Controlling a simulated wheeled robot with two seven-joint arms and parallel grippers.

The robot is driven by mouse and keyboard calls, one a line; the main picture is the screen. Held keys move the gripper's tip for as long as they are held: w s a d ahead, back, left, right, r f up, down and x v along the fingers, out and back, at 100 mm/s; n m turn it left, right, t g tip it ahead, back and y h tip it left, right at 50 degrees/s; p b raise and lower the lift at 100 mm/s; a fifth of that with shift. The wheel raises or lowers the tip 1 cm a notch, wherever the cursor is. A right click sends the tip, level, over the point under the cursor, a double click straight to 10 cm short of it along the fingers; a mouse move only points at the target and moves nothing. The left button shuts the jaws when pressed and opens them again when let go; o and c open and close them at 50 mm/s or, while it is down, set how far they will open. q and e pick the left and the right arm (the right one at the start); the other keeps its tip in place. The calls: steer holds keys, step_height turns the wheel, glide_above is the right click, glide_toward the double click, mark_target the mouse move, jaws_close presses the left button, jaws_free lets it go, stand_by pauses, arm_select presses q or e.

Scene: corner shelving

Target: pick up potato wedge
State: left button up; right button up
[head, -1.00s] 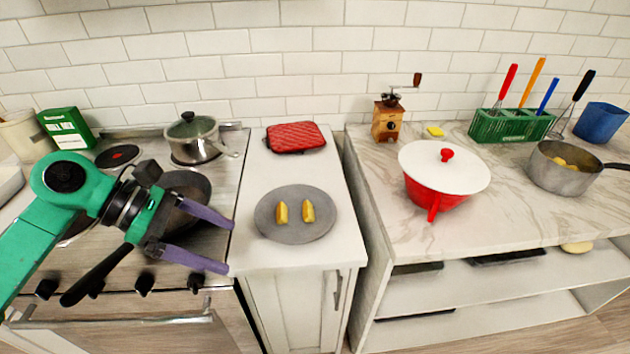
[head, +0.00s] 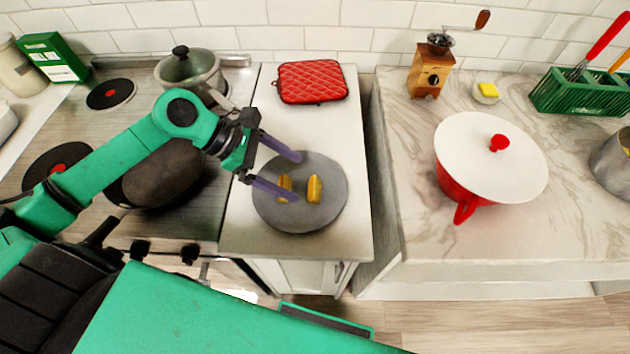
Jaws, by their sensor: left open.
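Two yellow potato wedges lie on a round grey plate (head: 300,220) on the white counter between the stove and the marble counter. The right potato wedge (head: 314,189) shows fully. The left potato wedge (head: 285,186) is partly hidden by a finger. My left gripper (head: 298,176) is open, with its two purple fingers reaching in from the left over the plate. The left wedge is near the fingertips, and I cannot tell the height of the fingers above it. My right gripper is not in view.
A frying pan (head: 162,176) and a lidded pot (head: 190,70) stand on the stove. A red quilted pad (head: 312,82) lies behind the plate. On the right counter are a red pot with a white lid (head: 480,150), a wooden grinder (head: 431,72) and a green rack (head: 580,93).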

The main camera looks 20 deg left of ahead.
mark_target(313, 186)
arm_select(q)
steer(key=d+p, duration=0.1)
steer(key=d+f+p, duration=0.1)
steer(key=shift+w+d+f+p, duration=0.2)
steer(key=shift+w+d+p, duration=0.05)
steer(key=shift+w+p, duration=0.1)
steer(key=shift+f+x, duration=0.2)
steer(key=shift+x, duration=1)
steer(key=shift+a+f, duration=0.15)
steer(key=shift+a, duration=0.05)
steer(key=c, duration=1.2)
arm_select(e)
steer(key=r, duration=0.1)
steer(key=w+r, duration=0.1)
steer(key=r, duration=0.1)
arm_select(q)
steer(key=shift+c, duration=0.2)
